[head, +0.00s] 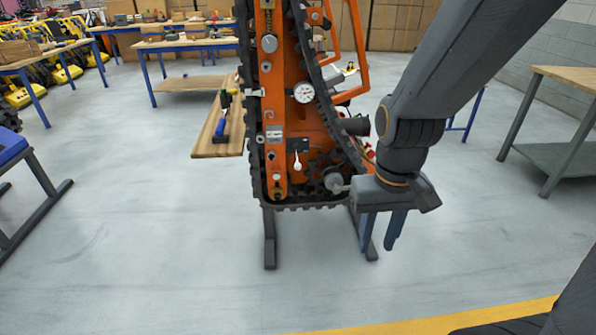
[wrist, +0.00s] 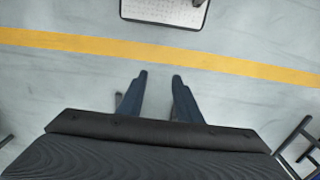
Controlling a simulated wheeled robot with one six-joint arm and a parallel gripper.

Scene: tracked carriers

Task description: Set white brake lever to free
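The orange tracked carrier (head: 282,100) stands on end on dark legs in the middle of the head view, with black track around its edge. A small white lever (head: 297,161), likely the brake lever, hangs downward from a dark plate (head: 298,146) low on the orange side. Any marking for its positions is too small to read. My gripper (head: 377,246) is right of and lower than the lever, well apart from it, fingers pointing down. In the wrist view my gripper (wrist: 160,74) has its fingers apart with only floor between them. The lever is not in the wrist view.
A round dial (head: 304,93) and a grey knob (head: 334,182) sit on the carrier near the lever. A wooden board with tools (head: 218,125) is left of it. A workbench (head: 565,80) stands at right. The floor in front is clear, with a yellow stripe (head: 440,322).

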